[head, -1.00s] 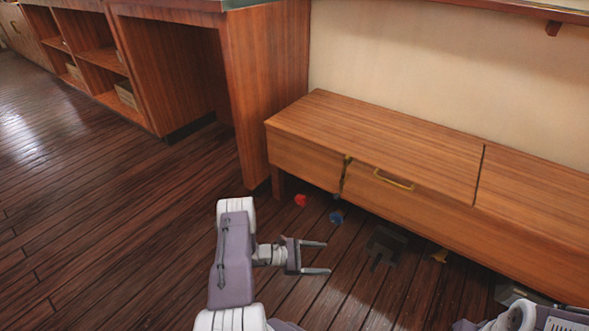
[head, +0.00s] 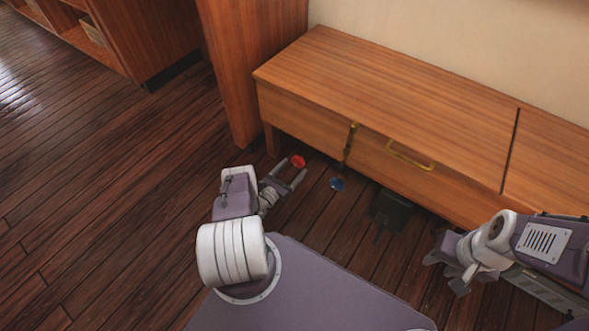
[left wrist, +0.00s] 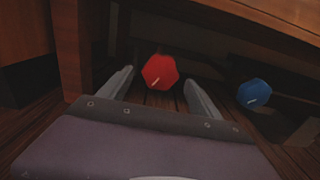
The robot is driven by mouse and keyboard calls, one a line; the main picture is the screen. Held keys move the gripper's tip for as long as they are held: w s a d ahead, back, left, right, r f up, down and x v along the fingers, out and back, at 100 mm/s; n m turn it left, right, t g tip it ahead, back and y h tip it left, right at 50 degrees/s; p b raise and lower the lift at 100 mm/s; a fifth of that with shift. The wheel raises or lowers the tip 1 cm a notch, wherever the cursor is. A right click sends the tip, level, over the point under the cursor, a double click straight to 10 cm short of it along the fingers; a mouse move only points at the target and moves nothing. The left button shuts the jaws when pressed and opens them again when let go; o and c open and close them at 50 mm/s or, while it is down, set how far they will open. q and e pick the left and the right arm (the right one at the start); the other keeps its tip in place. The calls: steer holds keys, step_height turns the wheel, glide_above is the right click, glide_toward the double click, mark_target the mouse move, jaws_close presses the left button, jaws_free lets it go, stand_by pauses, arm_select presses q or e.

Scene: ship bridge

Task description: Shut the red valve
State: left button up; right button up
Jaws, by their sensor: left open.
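The red valve (head: 298,161) is a small red knob low under the front of the wooden bench, near its left leg. In the left wrist view the red valve (left wrist: 160,71) shows as a hexagonal knob with a pale mark, framed between my fingers. My left gripper (head: 291,169) is open, its fingers pointing at the red valve from the front; I cannot tell whether they touch it. My right gripper (head: 449,272) is at the right, away from the valve, with its fingers apart and nothing seen between them.
A blue valve (head: 337,184) is just right of the red one, and also shows in the left wrist view (left wrist: 253,92). The bench (head: 390,105) overhangs both valves. A dark object (head: 391,210) lies on the floor to the right. The wooden floor at left is clear.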

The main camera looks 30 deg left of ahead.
arm_select(q)
steer(key=shift+w, duration=0.85)
steer(key=shift+c, duration=0.3)
steer(key=c, duration=1.3)
steer(key=shift+d, duration=0.1)
